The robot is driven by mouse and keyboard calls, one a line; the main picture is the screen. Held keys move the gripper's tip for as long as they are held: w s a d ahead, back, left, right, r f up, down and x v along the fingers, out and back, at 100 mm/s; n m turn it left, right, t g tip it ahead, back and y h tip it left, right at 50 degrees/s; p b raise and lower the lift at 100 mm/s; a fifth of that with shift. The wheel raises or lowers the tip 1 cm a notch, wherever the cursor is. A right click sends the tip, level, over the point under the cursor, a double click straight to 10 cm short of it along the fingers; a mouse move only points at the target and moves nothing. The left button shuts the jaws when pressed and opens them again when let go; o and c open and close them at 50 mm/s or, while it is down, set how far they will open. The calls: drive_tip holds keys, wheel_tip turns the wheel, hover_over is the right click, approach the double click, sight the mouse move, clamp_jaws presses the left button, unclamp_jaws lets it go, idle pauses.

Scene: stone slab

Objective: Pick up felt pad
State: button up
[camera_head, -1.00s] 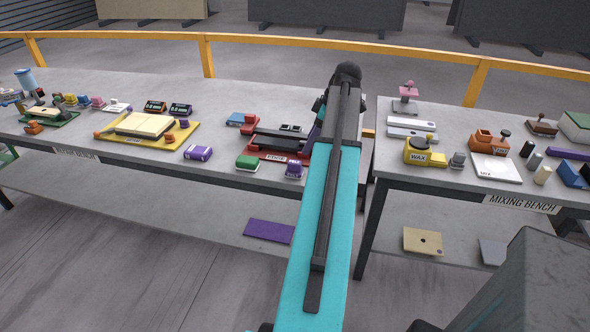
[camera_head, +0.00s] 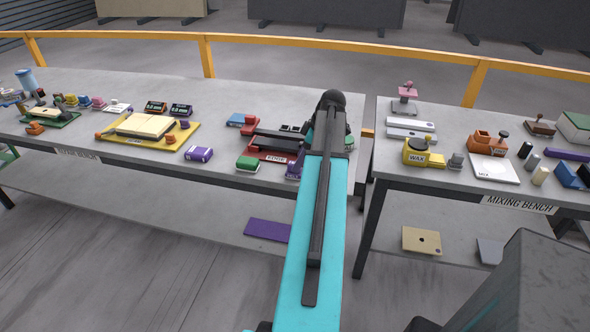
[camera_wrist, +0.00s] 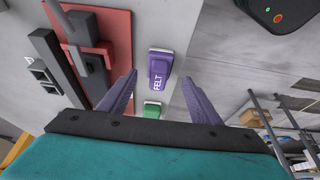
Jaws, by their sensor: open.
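The felt pad (camera_wrist: 159,68) is a small purple block with a white "FELT" label, lying on the grey bench top. In the head view the purple block (camera_head: 293,170) shows only partly, at the left edge of my arm near the bench's front edge. My gripper (camera_wrist: 159,78) is open and empty. In the wrist view its two purple fingers stand to the left and right of the pad, with a gap on each side. I cannot tell how far above the pad they are. In the head view my arm hides the fingers.
A red fixture (camera_head: 270,153) with dark bars is beside the pad. A green block (camera_head: 247,163) and another purple block (camera_head: 198,154) sit further left. The mixing bench (camera_head: 455,130) stands to the right across a gap. A yellow rail (camera_head: 280,43) runs behind.

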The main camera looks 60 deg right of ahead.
drive_tip(key=shift+f, duration=0.1)
idle(0.3)
drive_tip(key=shift+w+p+x, duration=0.3)
drive_tip(key=shift+p+x, duration=0.6)
drive_tip(key=shift+x, duration=1.6)
drive_tip(key=shift+c, duration=0.5)
drive_tip(key=c, duration=1.1)
